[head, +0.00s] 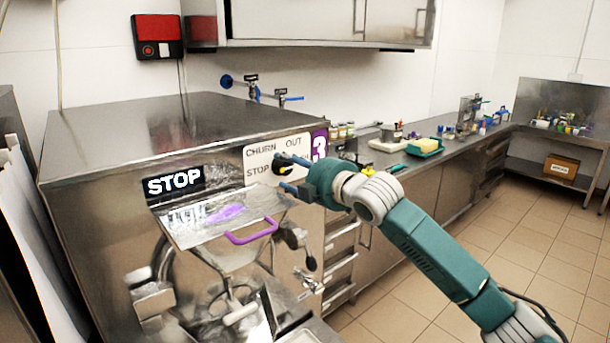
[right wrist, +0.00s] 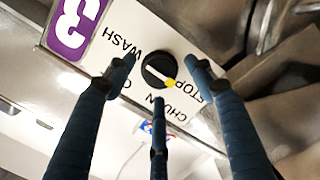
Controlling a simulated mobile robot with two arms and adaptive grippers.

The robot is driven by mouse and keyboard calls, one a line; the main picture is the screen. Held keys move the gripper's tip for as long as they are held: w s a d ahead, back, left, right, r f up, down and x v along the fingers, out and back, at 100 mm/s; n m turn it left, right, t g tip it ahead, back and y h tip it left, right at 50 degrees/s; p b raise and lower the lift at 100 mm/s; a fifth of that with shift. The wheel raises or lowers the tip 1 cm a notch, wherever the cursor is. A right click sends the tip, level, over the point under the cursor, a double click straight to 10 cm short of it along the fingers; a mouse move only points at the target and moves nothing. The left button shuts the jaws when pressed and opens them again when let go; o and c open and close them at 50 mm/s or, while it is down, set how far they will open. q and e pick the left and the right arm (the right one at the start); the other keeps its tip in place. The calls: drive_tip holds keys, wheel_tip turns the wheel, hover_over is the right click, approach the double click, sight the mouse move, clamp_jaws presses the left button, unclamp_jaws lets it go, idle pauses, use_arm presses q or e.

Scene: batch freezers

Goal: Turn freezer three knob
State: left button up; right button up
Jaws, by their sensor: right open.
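A purple 3 sign (head: 319,147) is beside the plate. My right gripper (head: 283,172) is in front of the plate in the head view and hides part of it. In the right wrist view its fingers (right wrist: 158,85) are spread open around the knob's outline, with nothing between them; I cannot tell whether they touch it. My left gripper is not in view.
The steel freezer (head: 110,135) has a STOP display (head: 174,183), a hopper lid with purple handle (head: 251,232) and a lever below the plate. A counter (head: 440,150) with several items runs back right. The tiled floor (head: 400,270) is clear at right.

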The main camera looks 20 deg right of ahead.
drive_tip(key=v, duration=1)
drive_tip(key=shift+s+d, duration=0.2)
drive_tip(key=shift+s, duration=0.1)
